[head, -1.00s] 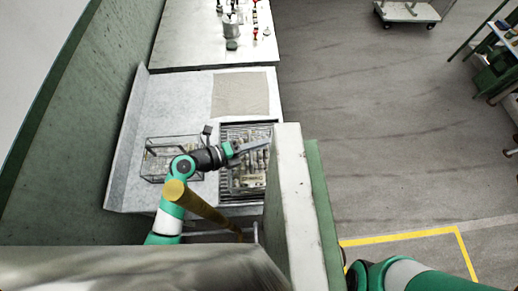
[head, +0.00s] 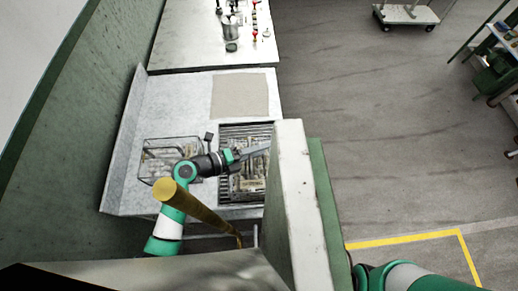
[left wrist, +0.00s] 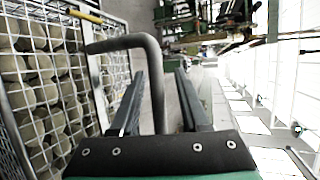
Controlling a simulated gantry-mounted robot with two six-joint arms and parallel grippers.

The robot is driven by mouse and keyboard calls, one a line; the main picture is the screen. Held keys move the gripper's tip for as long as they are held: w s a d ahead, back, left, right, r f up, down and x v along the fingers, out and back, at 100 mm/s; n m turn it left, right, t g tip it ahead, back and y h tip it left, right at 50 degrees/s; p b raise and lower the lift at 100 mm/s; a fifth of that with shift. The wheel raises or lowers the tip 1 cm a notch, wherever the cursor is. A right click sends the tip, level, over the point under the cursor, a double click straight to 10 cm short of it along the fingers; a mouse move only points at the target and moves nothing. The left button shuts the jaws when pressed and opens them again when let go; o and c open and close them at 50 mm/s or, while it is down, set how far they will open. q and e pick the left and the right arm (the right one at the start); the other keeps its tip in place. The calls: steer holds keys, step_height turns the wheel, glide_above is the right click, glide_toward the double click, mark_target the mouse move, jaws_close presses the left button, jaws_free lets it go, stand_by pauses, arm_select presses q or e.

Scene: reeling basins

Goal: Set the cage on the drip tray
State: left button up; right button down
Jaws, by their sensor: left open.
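A wire cage (head: 250,184) of pale rounded pieces is over the slatted drip tray (head: 228,133); the arm partly covers it, and I cannot tell whether it fully rests on the slats. My left gripper (head: 256,149) is above this cage. In the left wrist view, my left gripper (left wrist: 160,95) is open, its fingers apart on either side of a dark bent handle (left wrist: 150,60). A cage wall (left wrist: 45,75) with round pale pieces behind it fills the left of that view. My right arm shows at the lower right of the head view, its gripper out of frame.
A second wire cage (head: 160,143) with similar contents stands left of the tray on the grey counter (head: 180,100). A beige mat (head: 240,96) lies behind the tray. A pale upright slab (head: 290,170) borders the tray on the right. A metal pot (head: 230,30) stands farther back.

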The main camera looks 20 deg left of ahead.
arm_select(q)
steer(key=shift+s+a+r, duration=0.2)
steer(key=shift+a+r, duration=0.05)
steer(key=p+v, duration=0.3)
steer(key=v, duration=0.8)
steer(key=shift+s, duration=0.2)
